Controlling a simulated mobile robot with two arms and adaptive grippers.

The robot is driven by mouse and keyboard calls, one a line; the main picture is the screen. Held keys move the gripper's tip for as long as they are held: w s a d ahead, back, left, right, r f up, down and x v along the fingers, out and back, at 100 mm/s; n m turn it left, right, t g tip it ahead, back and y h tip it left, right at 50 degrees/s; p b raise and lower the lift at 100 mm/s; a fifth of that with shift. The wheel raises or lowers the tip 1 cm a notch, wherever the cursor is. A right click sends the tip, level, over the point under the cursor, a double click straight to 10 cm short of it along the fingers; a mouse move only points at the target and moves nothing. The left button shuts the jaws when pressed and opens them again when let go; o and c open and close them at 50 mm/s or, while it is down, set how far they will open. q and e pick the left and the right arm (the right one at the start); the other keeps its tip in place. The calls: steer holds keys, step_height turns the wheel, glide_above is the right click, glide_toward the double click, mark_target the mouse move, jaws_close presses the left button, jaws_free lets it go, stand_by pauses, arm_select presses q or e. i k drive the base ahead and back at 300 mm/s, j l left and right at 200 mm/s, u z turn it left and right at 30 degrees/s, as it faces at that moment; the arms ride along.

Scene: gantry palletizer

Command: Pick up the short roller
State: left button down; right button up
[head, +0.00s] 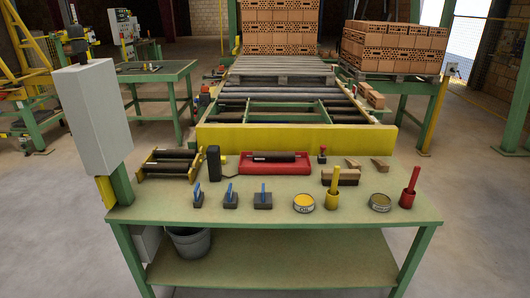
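A dark roller (270,156) with a pale label lies level on a red cradle (300,168) near the back middle of the green workbench (300,215). To its left, a yellow frame (148,178) holds several dark rollers (172,166) side by side. I cannot tell for sure which of these is the short roller; the one on the red cradle lies alone. Neither of my grippers is in the head view.
A black upright object (214,162) stands left of the cradle. Trowel-like tools with blue handles (230,195), tins (303,202), red and yellow cups with handles (408,192) and wood pieces (342,176) line the bench. The front strip is clear. A grey box (95,115) rises at left.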

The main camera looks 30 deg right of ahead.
mark_target(189, 154)
steer(key=i+j+u, duration=0.2)
steer(key=i+u, duration=0.7)
steer(key=i, duration=0.2)
steer(key=i+l+u, duration=0.15)
steer(key=i+u, duration=0.3)
steer(key=i+z, duration=0.1)
steer(key=i, duration=0.35)
steer(key=i+j, duration=0.15)
steer(key=i, duration=0.35)
steer(key=i+z, duration=0.2)
steer(key=z, duration=0.25)
steer(key=i+z, duration=0.15)
steer(key=z, duration=0.25)
steer(key=i+j+z, duration=0.1)
steer(key=z, duration=0.35)
steer(key=i+j+z, duration=0.15)
steer(key=z, duration=0.25)
steer(key=i+j+z, duration=0.1)
steer(key=i+z, duration=0.15)
steer(key=z, duration=0.15)
steer(key=i+j+z, duration=0.15)
steer(key=z, duration=0.3)
steer(key=i+j+z, duration=0.25)
steer(key=z, duration=0.15)
steer(key=i+j+z, duration=0.2)
steer(key=j+z, duration=0.25)
steer(key=i+j+z, duration=0.1)
steer(key=z, duration=0.3)
steer(key=j, duration=0.1)
